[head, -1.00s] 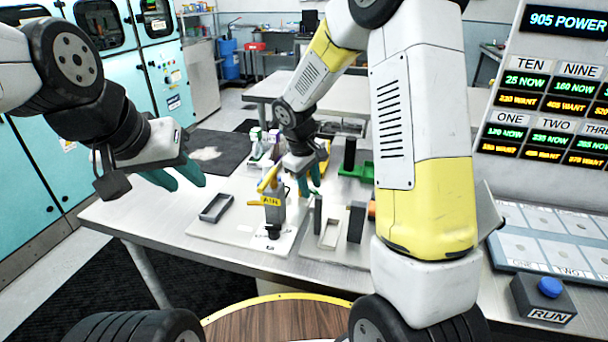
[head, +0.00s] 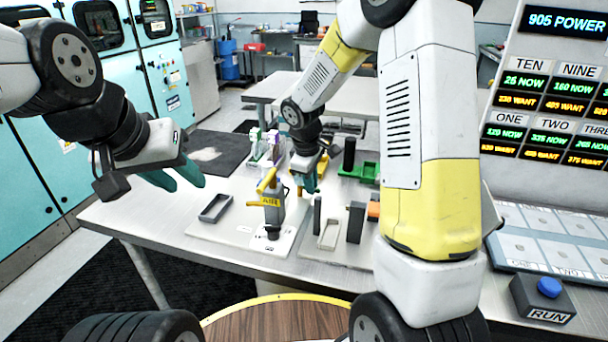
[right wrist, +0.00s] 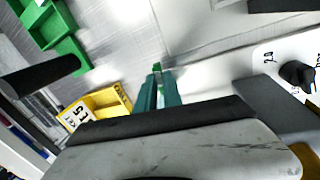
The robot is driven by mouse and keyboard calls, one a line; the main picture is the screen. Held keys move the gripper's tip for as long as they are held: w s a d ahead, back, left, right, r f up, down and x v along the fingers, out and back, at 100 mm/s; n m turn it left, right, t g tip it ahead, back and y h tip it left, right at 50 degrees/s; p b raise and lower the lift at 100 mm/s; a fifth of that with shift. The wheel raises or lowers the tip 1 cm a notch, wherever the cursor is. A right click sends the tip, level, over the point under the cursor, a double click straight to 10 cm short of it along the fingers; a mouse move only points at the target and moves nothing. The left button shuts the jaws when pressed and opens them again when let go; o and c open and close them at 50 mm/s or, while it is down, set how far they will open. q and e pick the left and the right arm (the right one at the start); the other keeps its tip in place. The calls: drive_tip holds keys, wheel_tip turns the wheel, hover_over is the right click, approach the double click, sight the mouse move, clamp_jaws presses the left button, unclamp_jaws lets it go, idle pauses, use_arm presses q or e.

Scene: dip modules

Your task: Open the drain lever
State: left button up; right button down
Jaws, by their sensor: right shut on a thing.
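My right gripper (head: 305,182) reaches down over the bench, just right of the upright grey unit with the yellow AIR tag (head: 271,201) and yellow handle (head: 266,181). In the right wrist view its teal fingers (right wrist: 158,88) are close together, with a small green piece (right wrist: 157,70) between their tips. I cannot tell whether this piece is the drain lever, and I cannot make out a drain lever elsewhere. My left gripper (head: 175,180) hangs at the left, its fingers apart and empty, above the bench.
A grey open frame (head: 215,208) lies left of the AIR unit. Dark upright blocks (head: 355,222) stand to its right. A green holder (head: 362,171) is behind. A yellow bin (right wrist: 108,101) is near the right fingers. The RUN button box (head: 545,300) sits at the right.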

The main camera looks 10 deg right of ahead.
drive_tip(key=c, duration=1.5)
unclamp_jaws()
drive_tip(key=shift+r, duration=0.15)
drive_tip(key=d+v, duration=0.1)
drive_tip(key=v, duration=0.6)
drive_tip(key=shift+a+r, duration=0.25)
drive_tip(key=shift+a, duration=0.3)
drive_tip(key=shift+s, duration=0.15)
